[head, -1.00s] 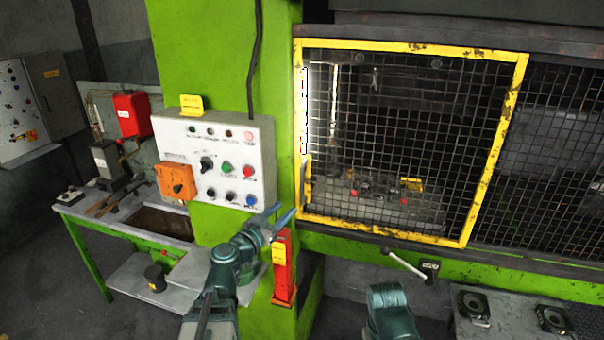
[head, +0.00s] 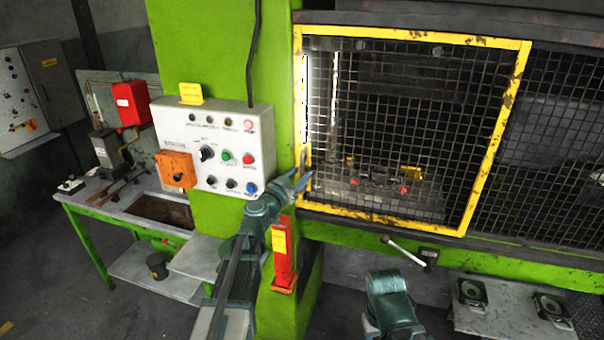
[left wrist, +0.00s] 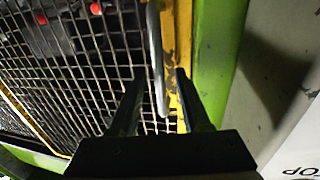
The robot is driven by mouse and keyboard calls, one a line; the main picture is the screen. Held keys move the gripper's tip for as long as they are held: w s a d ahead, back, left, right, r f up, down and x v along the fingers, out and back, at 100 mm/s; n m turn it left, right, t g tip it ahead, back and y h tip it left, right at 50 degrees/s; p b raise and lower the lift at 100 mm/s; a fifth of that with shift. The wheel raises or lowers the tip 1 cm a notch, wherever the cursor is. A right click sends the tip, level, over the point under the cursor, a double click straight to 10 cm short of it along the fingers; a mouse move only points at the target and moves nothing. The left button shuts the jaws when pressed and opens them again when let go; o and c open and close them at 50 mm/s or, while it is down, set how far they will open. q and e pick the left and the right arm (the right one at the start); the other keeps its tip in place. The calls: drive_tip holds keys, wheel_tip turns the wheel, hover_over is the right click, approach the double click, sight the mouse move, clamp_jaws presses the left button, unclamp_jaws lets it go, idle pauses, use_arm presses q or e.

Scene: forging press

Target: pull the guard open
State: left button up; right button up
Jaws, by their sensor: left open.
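The guard (head: 412,37) is a yellow-framed mesh panel across the press opening. Its upright handle bar (head: 305,158) is on the left side of the frame. My left gripper (head: 302,178) is open at the handle's lower part, in front of the guard's left edge. In the left wrist view, the grey handle (left wrist: 156,60) runs between the two open fingers (left wrist: 160,82), with its lower end between them. I cannot tell whether either finger touches it.
A control panel (head: 222,125) with buttons is on the green column (head: 205,50), close left of my left gripper. A red box (head: 284,262) is on the column below. A lever (head: 405,249) juts out under the guard. A workbench (head: 120,213) stands at left.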

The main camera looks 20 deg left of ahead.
use_arm(q)
drive_tip(key=shift+x, duration=0.8)
clamp_jaws()
idle(1.0)
